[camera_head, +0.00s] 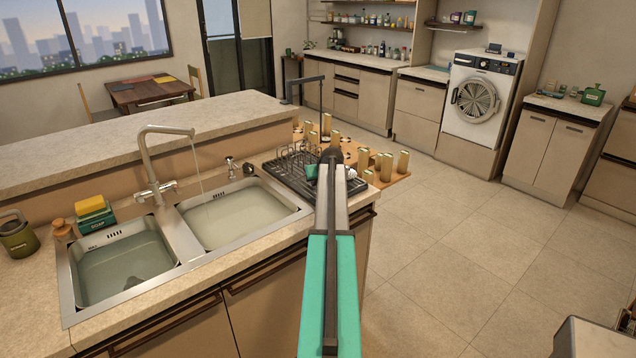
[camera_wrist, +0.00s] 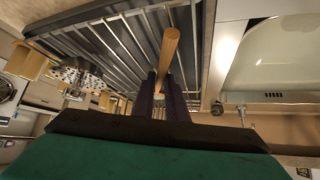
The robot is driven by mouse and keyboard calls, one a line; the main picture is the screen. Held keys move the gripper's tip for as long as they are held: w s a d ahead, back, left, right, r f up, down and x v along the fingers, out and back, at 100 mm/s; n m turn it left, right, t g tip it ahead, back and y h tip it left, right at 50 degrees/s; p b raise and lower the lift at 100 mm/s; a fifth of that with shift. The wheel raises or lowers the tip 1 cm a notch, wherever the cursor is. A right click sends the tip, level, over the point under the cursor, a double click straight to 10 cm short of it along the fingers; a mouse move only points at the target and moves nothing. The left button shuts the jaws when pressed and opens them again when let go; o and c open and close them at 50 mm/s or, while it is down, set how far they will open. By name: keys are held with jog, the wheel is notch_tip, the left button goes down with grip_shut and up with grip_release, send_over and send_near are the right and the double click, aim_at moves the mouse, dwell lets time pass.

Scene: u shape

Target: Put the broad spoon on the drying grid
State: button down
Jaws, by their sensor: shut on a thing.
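My gripper (camera_head: 332,157) is at the end of my outstretched arm, over the right end of the sink counter. In the wrist view my gripper (camera_wrist: 169,95) is shut on a tan, wood-coloured handle (camera_wrist: 170,45), which I take for the broad spoon's. The spoon's broad end cannot be made out. The drying grid (camera_head: 288,176) is a dark rack with upright wires, right of the sink, partly hidden by my arm. Its metal bars (camera_wrist: 122,38) lie behind the handle in the wrist view. I cannot tell whether the spoon touches them.
The double sink (camera_head: 180,245) holds water, and its tap (camera_head: 160,165) is running. A yellow sponge (camera_head: 90,204) sits at the left. Several gold cylinders (camera_head: 386,167) stand on a wooden surface beyond the grid. A perforated metal thing (camera_wrist: 80,76) is near the grid's edge.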

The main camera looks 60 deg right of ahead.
jog(key=shift+f, duration=0.1)
jog(key=c, duration=1.8)
grip_release()
jog(key=shift+f, duration=0.1)
jog(key=shift+o, duration=0.2)
jog(key=shift+a, duration=0.1)
jog(key=shift+a, duration=0.1)
jog(key=shift+w+r+p, duration=0.15)
jog(key=shift+r+p, duration=0.4)
jog(key=shift+r, duration=0.1)
jog(key=shift+s+a+r+b, duration=0.15)
jog(key=shift+s+r+b, duration=0.05)
jog(key=shift+s+b, duration=0.1)
jog(key=b+v, duration=0.2)
jog(key=v, duration=0.9)
jog(key=shift+r, duration=0.2)
jog(key=shift+s, duration=0.1)
